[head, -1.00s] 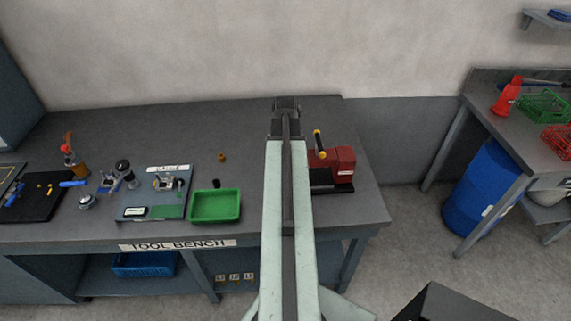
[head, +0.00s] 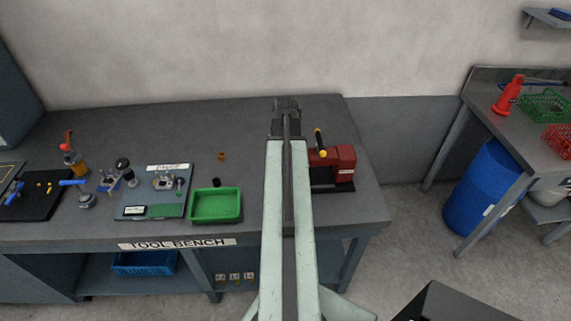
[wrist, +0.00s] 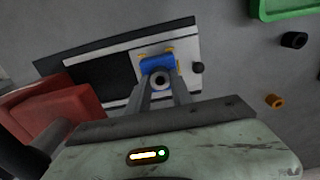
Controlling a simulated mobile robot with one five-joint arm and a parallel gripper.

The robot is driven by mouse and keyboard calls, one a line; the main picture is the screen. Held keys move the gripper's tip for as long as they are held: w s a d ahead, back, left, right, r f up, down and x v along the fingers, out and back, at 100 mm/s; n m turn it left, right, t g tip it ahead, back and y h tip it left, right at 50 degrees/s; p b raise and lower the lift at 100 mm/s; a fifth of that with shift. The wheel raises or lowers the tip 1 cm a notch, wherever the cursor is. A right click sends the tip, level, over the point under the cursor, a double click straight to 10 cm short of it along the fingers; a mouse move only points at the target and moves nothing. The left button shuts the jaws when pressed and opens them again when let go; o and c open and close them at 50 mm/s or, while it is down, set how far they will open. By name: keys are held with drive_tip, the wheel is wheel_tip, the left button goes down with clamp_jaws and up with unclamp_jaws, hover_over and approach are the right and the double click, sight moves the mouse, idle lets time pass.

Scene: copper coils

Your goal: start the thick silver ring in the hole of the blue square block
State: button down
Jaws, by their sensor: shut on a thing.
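In the wrist view, my gripper (wrist: 160,88) is shut on the thick silver ring (wrist: 160,85), whose dark bore faces the camera between the fingertips. The blue square block (wrist: 157,62) shows just beyond the ring, and its lower part is hidden by the ring and fingers. The ring overlaps the block in this view; I cannot tell whether they touch or whether the ring is in the hole. In the head view, my gripper (head: 287,106) is over the back of the bench, and the ring and block are hidden behind my arm.
A red vise-like machine (head: 335,163) stands right of my arm and close at left in the wrist view (wrist: 55,108). A green tray (head: 216,205), a black ring (wrist: 294,40) and an orange ring (wrist: 274,101) lie apart.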

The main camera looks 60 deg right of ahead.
drive_tip(key=shift+f, duration=0.2)
idle(0.5)
drive_tip(key=c, duration=1.1)
unclamp_jaws()
drive_tip(key=shift+o, duration=0.2)
drive_tip(key=o, duration=0.5)
drive_tip(key=shift+c, duration=0.2)
wheel_tip(320, 180, up, 7)
drive_tip(key=p, duration=0.7)
drive_tip(key=shift+r, duration=0.15)
